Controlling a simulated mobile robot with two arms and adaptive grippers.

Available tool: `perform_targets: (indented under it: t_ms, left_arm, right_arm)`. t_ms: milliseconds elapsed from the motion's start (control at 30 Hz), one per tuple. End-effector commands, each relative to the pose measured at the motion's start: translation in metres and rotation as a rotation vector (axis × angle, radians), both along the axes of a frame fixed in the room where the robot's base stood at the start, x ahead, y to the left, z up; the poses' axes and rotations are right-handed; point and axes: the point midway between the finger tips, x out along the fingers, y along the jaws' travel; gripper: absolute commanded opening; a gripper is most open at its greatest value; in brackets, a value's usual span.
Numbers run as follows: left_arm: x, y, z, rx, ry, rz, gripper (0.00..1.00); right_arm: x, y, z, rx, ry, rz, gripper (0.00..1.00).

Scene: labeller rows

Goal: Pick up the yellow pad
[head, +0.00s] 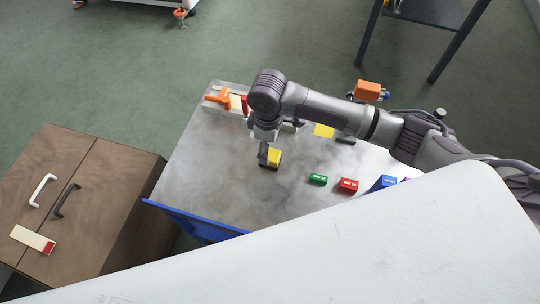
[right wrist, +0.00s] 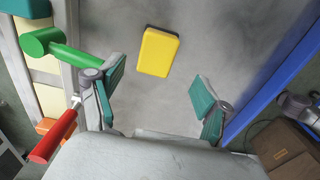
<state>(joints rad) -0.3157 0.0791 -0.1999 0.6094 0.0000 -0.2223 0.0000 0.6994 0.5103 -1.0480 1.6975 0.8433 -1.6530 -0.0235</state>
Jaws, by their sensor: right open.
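The yellow pad (head: 275,158) lies flat on the grey metal table, with a dark layer along its edge. In the right wrist view the pad (right wrist: 159,52) shows whole, beyond the fingertips and apart from them. My right gripper (right wrist: 157,92) is open and empty, its two teal-padded fingers spread wide. In the head view my right gripper (head: 263,156) points down just left of the pad and partly covers it. My left gripper is in neither view.
A green block (head: 318,179), a red block (head: 348,185) and a blue block (head: 383,183) sit right of the pad. A yellow square (head: 324,131) lies behind. The table's front left is clear.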

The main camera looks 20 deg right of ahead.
Motion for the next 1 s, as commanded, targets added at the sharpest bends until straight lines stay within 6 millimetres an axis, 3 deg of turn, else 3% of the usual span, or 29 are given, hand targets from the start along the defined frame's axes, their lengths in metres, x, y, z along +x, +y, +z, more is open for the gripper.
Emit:
perform_targets:
  t_ms: [300, 500, 767, 1000]
  left_arm:
    - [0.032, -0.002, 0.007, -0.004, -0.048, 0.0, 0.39]
    - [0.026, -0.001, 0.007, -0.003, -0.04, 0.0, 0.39]
    - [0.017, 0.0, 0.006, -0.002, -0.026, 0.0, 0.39]
    - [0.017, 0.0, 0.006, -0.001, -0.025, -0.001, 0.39]
  right_arm:
    - [0.0, -0.006, -0.031, -0.003, 0.003, -0.001, 0.77]
    - [0.001, -0.006, -0.056, 0.001, 0.001, 0.002, 0.77]
    - [0.001, -0.006, -0.06, -0.001, -0.001, 0.003, 0.77]
    - [0.001, -0.006, -0.059, -0.001, -0.001, 0.002, 0.4]
